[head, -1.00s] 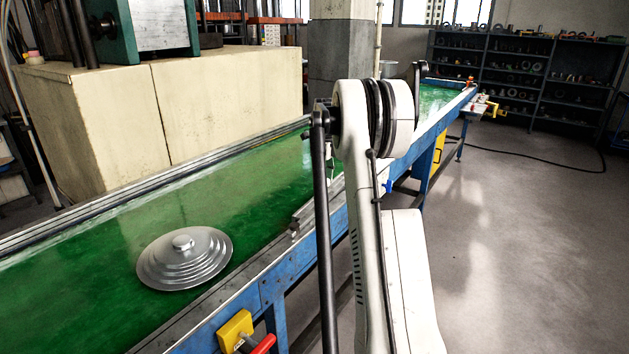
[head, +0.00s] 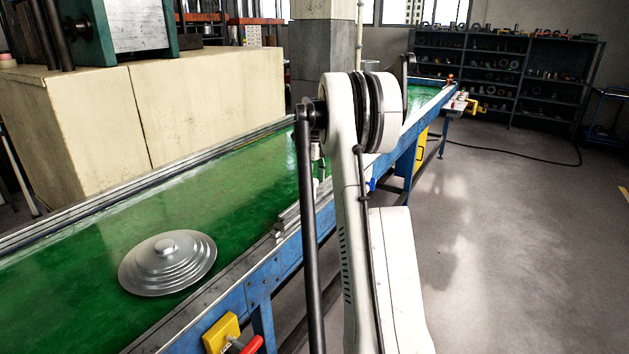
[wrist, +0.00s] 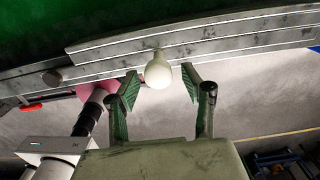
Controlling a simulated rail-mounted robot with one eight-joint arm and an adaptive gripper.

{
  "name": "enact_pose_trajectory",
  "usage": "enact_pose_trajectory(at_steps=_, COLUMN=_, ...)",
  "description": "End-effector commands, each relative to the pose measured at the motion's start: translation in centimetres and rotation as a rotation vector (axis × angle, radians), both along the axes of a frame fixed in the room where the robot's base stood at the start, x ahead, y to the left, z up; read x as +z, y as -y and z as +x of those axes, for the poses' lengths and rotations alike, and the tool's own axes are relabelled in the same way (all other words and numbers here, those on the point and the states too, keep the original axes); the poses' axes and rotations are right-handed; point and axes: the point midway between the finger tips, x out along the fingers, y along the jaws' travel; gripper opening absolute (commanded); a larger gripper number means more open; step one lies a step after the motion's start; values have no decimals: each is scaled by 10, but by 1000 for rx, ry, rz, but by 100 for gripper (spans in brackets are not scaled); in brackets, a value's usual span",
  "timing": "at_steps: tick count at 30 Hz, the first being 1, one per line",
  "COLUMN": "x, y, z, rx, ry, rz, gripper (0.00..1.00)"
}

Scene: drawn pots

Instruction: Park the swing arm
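In the wrist view, a smooth white round knob (wrist: 158,70) stands against long grey metal bars (wrist: 210,45). I cannot tell for sure whether this knob belongs to the swing arm. My gripper (wrist: 160,86) is open, with one finger to each side of the knob in the picture. A gap shows on both sides, and neither finger visibly touches it. In the head view, my own white arm stands in front of the belt's near edge, and my gripper and the knob cannot be made out.
A green conveyor belt (head: 95,255) with a blue frame runs away to the back. A stepped grey metal disc (head: 168,262) lies on it. A yellow block (head: 221,333) with a red handle (head: 252,345) sits on the near side. Open floor (head: 510,240) lies to the right.

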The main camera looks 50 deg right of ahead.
Motion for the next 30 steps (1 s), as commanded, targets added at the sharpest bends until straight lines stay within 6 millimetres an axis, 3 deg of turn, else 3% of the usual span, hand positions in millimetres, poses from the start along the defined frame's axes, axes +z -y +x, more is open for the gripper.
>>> enact_pose_trajectory(at_steps=7, x=2, y=-1, z=1, rx=2, ry=1, rz=0, gripper=43)
enact_pose_trajectory(at_steps=11, x=14, y=-1, z=1, rx=2, ry=1, rz=0, gripper=43)
enact_pose_trajectory(at_steps=24, x=96, y=0, z=1, rx=1, ry=0, rz=0, gripper=43)
enact_pose_trajectory(at_steps=30, x=115, y=0, z=1, rx=1, ry=0, rz=0, gripper=43)
